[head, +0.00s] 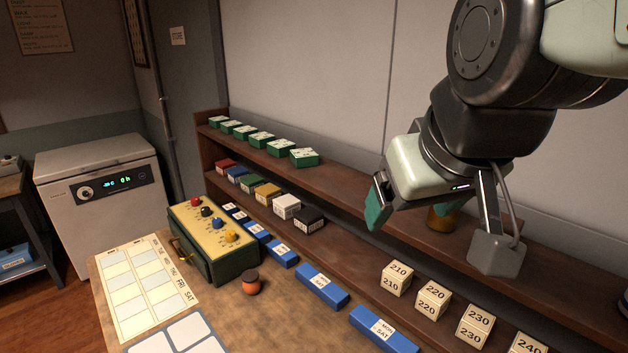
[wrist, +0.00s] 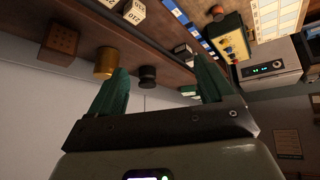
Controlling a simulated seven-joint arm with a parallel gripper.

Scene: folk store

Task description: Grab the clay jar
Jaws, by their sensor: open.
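A small round orange-brown pot with a dark top (head: 251,283), which looks like the clay jar, stands upright on the table beside the yellow-topped box. A small dark round thing (wrist: 217,13) at the top of the wrist view may be the same pot. My gripper (head: 408,215) is open and empty, with green fingers, in front of the upper shelf at the right. It is well apart from the pot. The wrist view shows its fingers (wrist: 160,68) spread, with nothing held between them.
An amber cylinder (head: 440,219) stands on the shelf behind my gripper, with a black round object (wrist: 147,77) near it in the wrist view. The yellow-topped box (head: 212,238) has knobs.

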